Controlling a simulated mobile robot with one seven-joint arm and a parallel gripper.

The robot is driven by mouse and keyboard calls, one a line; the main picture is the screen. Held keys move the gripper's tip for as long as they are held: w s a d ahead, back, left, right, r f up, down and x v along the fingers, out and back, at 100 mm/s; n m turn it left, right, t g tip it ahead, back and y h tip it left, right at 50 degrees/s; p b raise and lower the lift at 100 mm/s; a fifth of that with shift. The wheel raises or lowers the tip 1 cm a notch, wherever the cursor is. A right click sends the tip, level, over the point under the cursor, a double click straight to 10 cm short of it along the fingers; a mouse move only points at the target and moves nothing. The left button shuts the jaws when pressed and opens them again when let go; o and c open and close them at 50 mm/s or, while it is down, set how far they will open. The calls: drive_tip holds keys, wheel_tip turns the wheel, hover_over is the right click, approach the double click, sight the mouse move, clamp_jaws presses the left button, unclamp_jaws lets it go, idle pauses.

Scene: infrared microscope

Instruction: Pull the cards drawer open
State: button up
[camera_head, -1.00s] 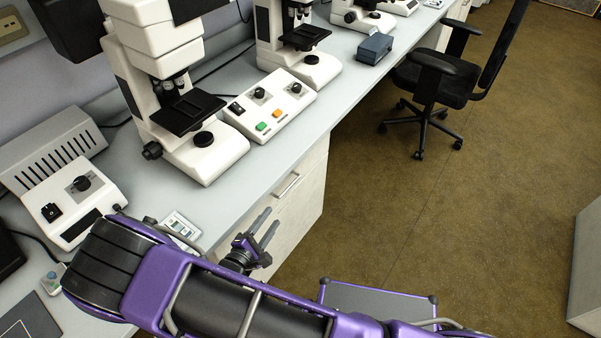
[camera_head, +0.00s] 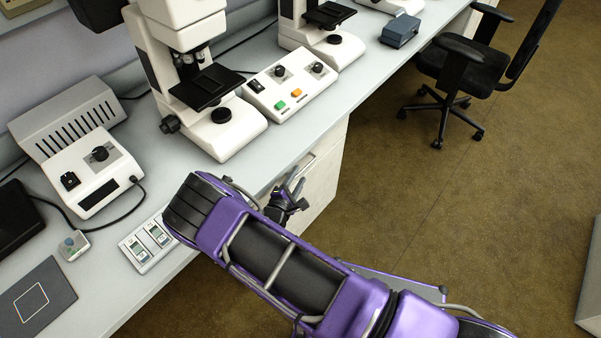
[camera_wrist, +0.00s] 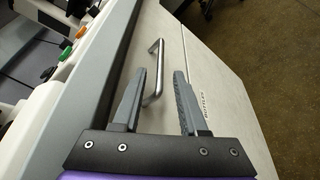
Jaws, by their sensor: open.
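The pale drawer cabinet (camera_head: 322,187) stands under the bench edge. A silver bar handle (camera_wrist: 156,70) on its upper front shows between my fingers in the wrist view. The front bearing this handle looks flush. No cards label is readable; a label that seems to read "BOTTLES" (camera_wrist: 201,97) is on the neighbouring front, just right of my right finger. My gripper (camera_wrist: 160,73) is open and empty, its fingers on either side of the handle in the picture. I cannot tell whether they touch it. It also shows in the head view (camera_head: 297,184), close to the cabinet, partly hidden by my arm.
The bench (camera_head: 190,195) overhangs the cabinet front, with its edge close left of my gripper in the wrist view. A microscope (camera_head: 205,90) and a white control box (camera_head: 289,92) stand on it. A black chair (camera_head: 465,70) stands right; the floor between is clear.

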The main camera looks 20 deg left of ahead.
drive_tip(key=shift+x, duration=1.4)
clamp_jaws()
idle(0.4)
